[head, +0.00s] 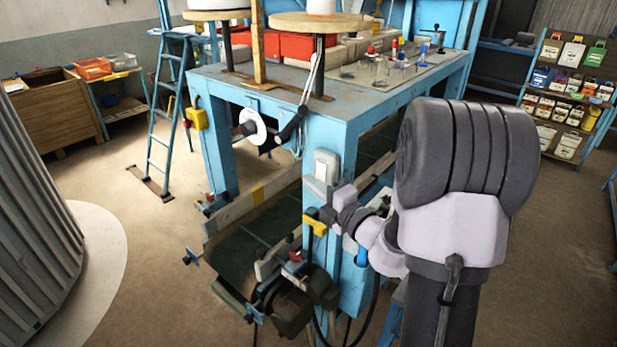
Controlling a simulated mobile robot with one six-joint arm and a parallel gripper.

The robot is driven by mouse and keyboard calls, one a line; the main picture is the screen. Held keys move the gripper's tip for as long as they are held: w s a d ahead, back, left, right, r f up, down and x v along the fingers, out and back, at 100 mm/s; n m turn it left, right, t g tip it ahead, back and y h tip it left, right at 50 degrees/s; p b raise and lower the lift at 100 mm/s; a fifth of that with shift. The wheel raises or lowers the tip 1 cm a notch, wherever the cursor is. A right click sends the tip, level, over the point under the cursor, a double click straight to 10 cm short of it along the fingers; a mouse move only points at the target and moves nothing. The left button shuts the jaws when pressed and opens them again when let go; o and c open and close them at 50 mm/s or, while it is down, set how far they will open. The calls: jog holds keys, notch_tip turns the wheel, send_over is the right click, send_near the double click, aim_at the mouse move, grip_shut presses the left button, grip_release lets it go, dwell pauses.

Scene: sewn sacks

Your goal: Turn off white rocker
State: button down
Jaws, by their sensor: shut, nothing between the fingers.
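The white rocker (326,164) is a small pale switch on the front corner leg of the blue machine frame, near the middle of the head view. My gripper (313,188) is shut and empty. Its tip is just below the rocker and overlaps its lower edge in the picture. I cannot tell whether they touch. The rocker's tilt is too small to read.
The blue machine table (260,95) stands above, with a conveyor belt (240,250) running below it. A yellow box (197,118) is on the left leg. A blue ladder (165,120) stands behind left. Open floor lies at the left.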

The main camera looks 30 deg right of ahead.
jog(key=s+d, duration=0.2)
jog(key=s, duration=0.5)
jog(key=shift+s+d, duration=0.35)
jog(key=shift+s, duration=0.05)
